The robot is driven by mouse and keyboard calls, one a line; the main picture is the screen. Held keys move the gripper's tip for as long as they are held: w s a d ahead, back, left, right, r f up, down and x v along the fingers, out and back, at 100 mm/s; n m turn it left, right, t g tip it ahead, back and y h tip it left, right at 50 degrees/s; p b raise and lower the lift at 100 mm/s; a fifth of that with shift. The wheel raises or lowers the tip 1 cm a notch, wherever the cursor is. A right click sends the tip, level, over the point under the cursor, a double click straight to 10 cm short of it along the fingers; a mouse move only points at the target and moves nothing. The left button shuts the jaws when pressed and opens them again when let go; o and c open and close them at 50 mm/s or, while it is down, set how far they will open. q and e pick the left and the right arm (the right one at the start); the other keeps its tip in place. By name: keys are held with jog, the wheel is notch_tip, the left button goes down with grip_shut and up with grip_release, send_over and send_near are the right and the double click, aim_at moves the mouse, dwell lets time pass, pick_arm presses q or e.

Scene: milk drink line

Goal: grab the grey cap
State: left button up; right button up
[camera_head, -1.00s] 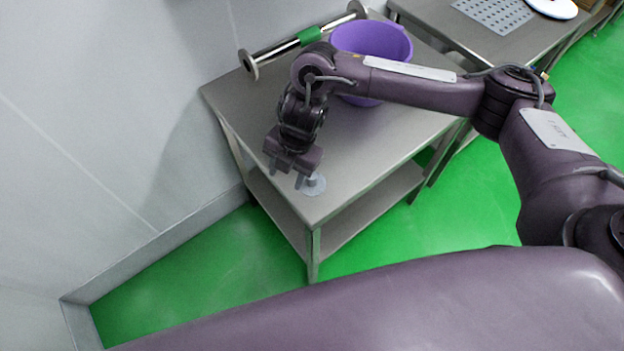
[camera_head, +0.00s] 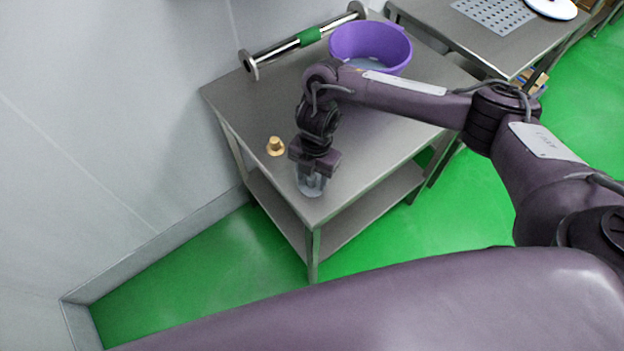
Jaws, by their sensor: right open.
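The grey cap (camera_head: 311,188) stands on the steel table (camera_head: 375,165) close to its front corner. My right gripper (camera_head: 312,181) points down right at the cap, with its fingers around or just over the cap's upper part. The jaws are open; the fingers and wrist hide part of the cap, and I cannot tell whether they touch it. My left gripper is not in the view.
A small brass-coloured cap (camera_head: 275,147) stands left of my right gripper. A purple bucket (camera_head: 370,45) and a steel pipe with a green band (camera_head: 309,37) are at the table's back. A second table (camera_head: 480,45) is at the upper right.

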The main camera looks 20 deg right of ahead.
grip_shut()
jog(key=shift+r, duration=0.1)
dwell(0.3)
